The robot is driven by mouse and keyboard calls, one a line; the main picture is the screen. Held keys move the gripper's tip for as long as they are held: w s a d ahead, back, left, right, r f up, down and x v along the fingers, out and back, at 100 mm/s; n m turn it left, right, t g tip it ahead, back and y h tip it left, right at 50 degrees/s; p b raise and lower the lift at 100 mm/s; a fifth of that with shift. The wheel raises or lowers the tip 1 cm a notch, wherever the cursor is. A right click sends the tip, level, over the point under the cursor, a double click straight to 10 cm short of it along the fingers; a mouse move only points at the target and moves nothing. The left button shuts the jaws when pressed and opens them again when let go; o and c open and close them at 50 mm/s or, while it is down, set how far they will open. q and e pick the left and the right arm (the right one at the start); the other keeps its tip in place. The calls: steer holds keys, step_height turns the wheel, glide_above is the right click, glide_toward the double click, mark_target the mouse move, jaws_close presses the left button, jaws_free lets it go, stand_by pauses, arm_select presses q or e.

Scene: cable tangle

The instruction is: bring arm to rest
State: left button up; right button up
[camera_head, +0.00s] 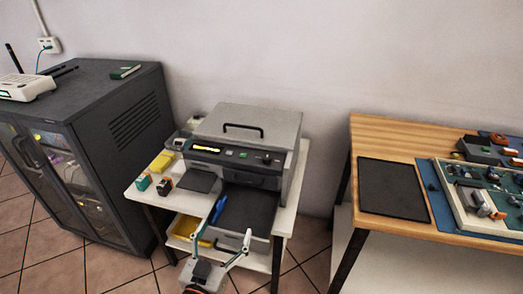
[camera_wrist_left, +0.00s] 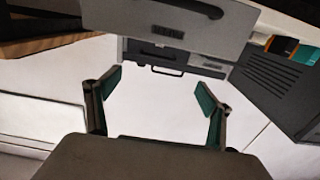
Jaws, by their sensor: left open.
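My left gripper (camera_head: 221,240) is low in the head view, in front of the small white table with the grey printer (camera_head: 247,130). Its two fingers are spread and nothing shows between them. The left wrist view also shows the gripper (camera_wrist_left: 158,90) open, with green pads facing each other across an empty gap. My right gripper is in neither view.
A dark cabinet (camera_head: 135,215) stands left of the white table (camera_head: 290,215). A yellow tray (camera_head: 184,228) is on its lower shelf, close to my gripper. A wooden workbench (camera_head: 390,135) with a black mat (camera_head: 393,188) stands at the right. Tiled floor shows between them.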

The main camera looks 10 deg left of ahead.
arm_select(q)
steer(key=shift+s+d+f, duration=0.1)
steer(key=shift+s, duration=0.05)
steer(key=s+f+m+g+h+p, duration=0.2)
steer(key=s+f+m+g+p, duration=0.2)
steer(key=s+f+g, duration=0.3)
steer(key=shift+s+f, duration=2.75)
steer(key=shift+s, duration=1.85)
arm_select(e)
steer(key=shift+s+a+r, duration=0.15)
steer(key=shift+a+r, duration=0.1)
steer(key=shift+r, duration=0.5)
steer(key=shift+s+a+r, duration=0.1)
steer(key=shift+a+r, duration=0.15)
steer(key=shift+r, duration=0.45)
arm_select(q)
steer(key=shift+d, duration=0.1)
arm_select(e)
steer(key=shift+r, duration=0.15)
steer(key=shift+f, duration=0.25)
